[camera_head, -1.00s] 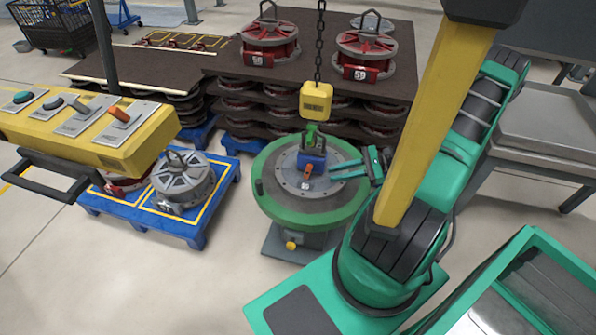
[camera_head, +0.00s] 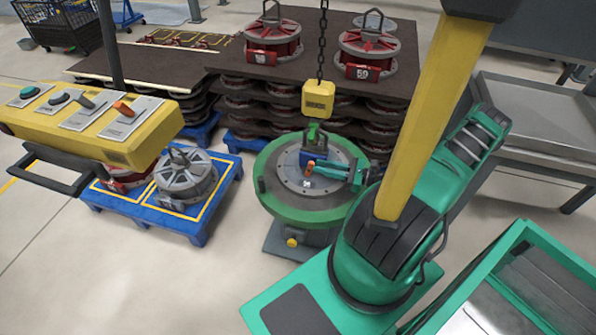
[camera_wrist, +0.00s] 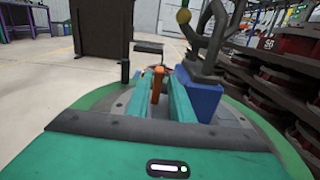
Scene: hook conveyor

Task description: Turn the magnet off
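The magnet is a blue block (camera_head: 321,156) with an orange lever (camera_head: 309,167) on its side. It sits on the grey top of a round green-rimmed stand (camera_head: 270,203), under a yellow hook block (camera_head: 317,98) on a chain. My gripper (camera_head: 318,169) reaches in from the right, level with the lever. In the wrist view, my two teal fingers (camera_wrist: 160,98) are apart and the orange lever (camera_wrist: 157,84) stands between their tips. The blue magnet body (camera_wrist: 203,96) is just right of the right finger. I cannot tell whether either finger touches the lever.
A yellow control box (camera_head: 95,125) with levers and buttons hangs at left. A blue pallet (camera_head: 190,228) holds a grey round part (camera_head: 186,180). Stacked dark boards with red round parts (camera_head: 272,42) stand behind. Floor at front left is clear.

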